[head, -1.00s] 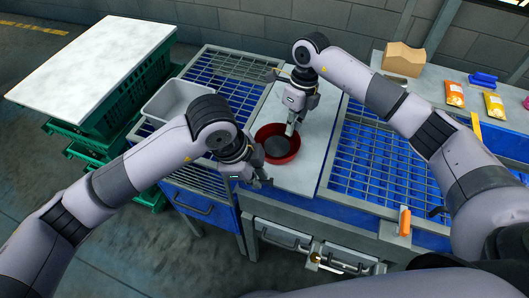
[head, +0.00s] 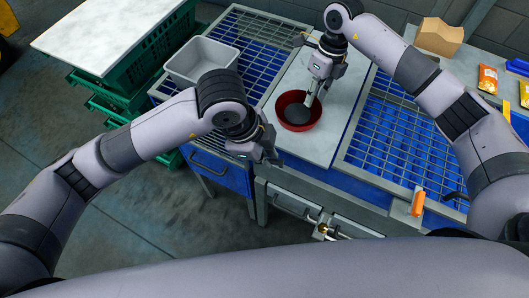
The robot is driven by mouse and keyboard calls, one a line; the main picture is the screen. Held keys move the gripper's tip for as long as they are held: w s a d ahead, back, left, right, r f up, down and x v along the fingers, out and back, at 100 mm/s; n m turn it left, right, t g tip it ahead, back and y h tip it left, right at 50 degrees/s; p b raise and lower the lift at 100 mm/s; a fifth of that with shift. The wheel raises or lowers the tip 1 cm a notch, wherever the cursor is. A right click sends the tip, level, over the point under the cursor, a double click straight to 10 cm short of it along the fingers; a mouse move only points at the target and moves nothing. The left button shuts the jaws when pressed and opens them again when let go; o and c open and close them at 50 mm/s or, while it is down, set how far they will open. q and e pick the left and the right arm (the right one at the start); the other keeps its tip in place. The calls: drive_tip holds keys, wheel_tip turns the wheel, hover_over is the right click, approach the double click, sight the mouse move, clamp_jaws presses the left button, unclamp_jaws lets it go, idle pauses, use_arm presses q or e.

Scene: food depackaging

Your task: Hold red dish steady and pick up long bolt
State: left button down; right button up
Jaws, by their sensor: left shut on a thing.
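The red dish (head: 314,119) stands on the light work board, with a dark grey round interior or content (head: 297,114). My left gripper (head: 272,156) is at the dish's near left side and is shut. Its contact with the dish is hard to make out, but the dish is the only thing close to it. My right gripper (head: 310,98) points down from above with its fingertips at the dish's far inner side. The gap between its fingers is too small to judge. I cannot make out the long bolt.
A grey bin (head: 203,62) stands on the blue grid at the left. Green crates under a white top (head: 105,35) are further left. A cardboard box (head: 438,37) and orange packets (head: 487,78) lie at the back right. An orange-handled tool (head: 417,203) is at the front right edge.

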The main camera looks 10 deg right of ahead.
drive_tip(key=shift+o, duration=0.3)
wheel_tip(320, 180, up, 12)
drive_tip(key=w+d, duration=0.1)
drive_tip(key=shift+d, duration=0.35)
drive_tip(key=shift+w+f, duration=0.1)
drive_tip(key=shift+f, duration=0.05)
